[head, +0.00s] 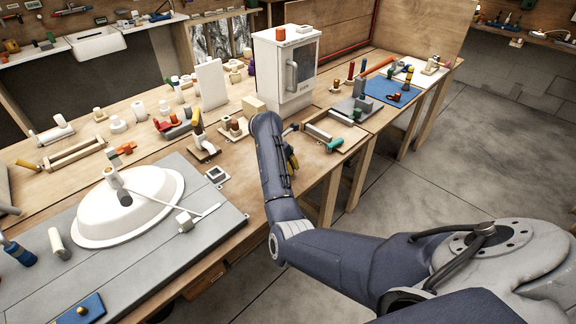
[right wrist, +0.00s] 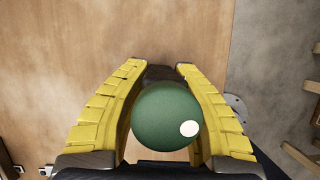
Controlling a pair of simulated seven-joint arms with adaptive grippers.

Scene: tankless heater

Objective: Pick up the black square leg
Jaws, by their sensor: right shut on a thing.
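My right gripper (right wrist: 158,72) has its yellow fingers closed around a dark piece, the black square leg (right wrist: 160,73), seen between the fingertips in the right wrist view. A green rounded part (right wrist: 165,115) with a white dot sits between the fingers, nearer the palm, and hides most of the leg. I cannot tell whether the green part is joined to it. In the head view my right gripper (head: 292,158) is at the front edge of the wooden bench, partly hidden behind my arm. My left gripper is not in view.
The wooden bench (head: 240,172) carries many small parts. A white heater box (head: 287,70) stands behind my right gripper. A shallow wooden tray (head: 335,135) with a green-ended part lies to its right. A white basin (head: 150,205) sits on the grey top at left.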

